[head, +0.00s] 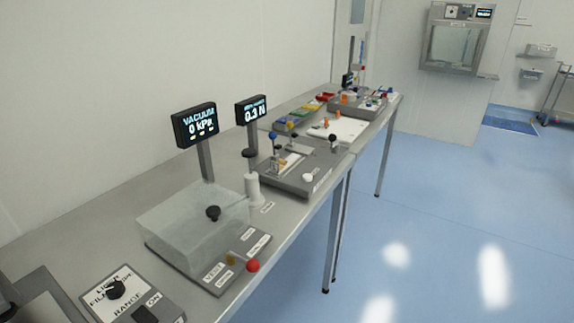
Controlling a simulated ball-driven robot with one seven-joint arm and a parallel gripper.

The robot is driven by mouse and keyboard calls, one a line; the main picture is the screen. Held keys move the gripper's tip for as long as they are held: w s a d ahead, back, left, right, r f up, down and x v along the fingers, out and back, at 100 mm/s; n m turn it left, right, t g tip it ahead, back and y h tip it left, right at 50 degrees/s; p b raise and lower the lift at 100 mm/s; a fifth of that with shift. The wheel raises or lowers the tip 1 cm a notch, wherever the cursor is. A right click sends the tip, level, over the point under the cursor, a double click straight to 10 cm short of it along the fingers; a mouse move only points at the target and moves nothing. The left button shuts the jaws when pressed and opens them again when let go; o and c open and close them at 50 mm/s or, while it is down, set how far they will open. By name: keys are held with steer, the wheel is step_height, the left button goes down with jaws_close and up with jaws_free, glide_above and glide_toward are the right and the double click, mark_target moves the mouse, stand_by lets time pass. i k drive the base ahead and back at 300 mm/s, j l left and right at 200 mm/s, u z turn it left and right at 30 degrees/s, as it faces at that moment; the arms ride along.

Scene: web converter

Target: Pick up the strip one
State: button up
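I cannot single out strip one with certainty in the head view. A small pale strip-like piece (290,161) lies on the grey test fixture (310,184) in the middle of the bench, but it is too small to identify. A white board (338,129) farther along the bench has small orange-topped pieces on it. My gripper is not in view, so I cannot see its state or what it holds.
The long grey bench (120,236) runs along the left wall. A clear vacuum chamber (192,222) stands nearer, with a red knob (253,266). Display screens (195,124) (252,111) rise on posts. Coloured bins (288,123) stand farther back. The blue floor (440,215) at right is open.

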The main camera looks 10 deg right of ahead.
mark_target(277, 169)
steer(key=l+u, duration=0.15)
steer(key=u, duration=0.25)
steer(key=i+l+u, duration=0.1)
steer(key=u, duration=0.35)
steer(key=l+u, duration=0.3)
steer(key=l, duration=0.7)
steer(key=l+u, duration=0.3)
steer(key=l, duration=0.7)
steer(key=k, duration=0.05)
